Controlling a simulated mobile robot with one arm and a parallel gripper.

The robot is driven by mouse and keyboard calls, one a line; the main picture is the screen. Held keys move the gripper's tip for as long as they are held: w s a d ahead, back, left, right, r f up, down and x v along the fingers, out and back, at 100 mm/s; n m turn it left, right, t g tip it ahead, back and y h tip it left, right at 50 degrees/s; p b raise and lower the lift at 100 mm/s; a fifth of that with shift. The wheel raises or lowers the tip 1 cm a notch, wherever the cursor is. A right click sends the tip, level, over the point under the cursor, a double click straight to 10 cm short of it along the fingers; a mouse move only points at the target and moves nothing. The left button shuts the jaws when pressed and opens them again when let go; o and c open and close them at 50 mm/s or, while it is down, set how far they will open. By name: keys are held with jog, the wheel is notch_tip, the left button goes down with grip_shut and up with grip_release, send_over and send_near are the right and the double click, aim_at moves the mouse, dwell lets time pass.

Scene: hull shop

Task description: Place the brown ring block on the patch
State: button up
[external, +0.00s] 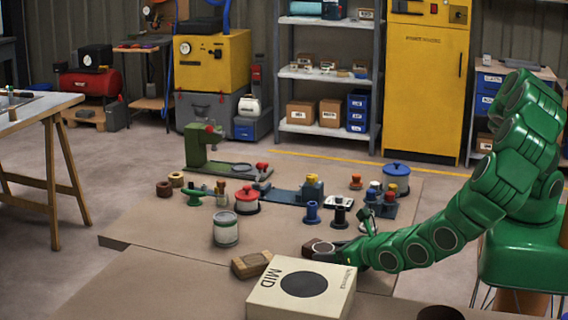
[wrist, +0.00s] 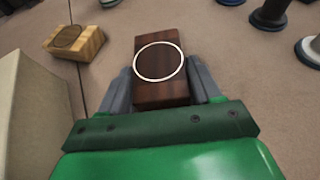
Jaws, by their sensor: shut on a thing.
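The brown ring block (wrist: 158,92), dark wood with a white ring on its face, is between the two fingers of my gripper (wrist: 160,80) in the wrist view. In the external view the block (external: 318,246) shows small and dark at the tip of my gripper (external: 330,248), behind the cream box. My gripper is shut on it. A dark round patch (external: 304,284) is on top of the cream box (external: 270,304) marked MID, to the front left of my gripper. I cannot tell whether the block touches the surface below.
A lighter wooden block (external: 252,264) with a dark disc lies left of the held block; it also shows in the wrist view (wrist: 93,42). A grey tin (external: 226,232) and a red-lidded pot (external: 247,202) stand behind. Several spools and fixtures fill the area farther back.

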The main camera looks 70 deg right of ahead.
jog(key=shift+f, duration=0.15)
jog(key=o, duration=1.1)
jog(key=shift+s, duration=0.1)
jog(key=shift+v, duration=5.95)
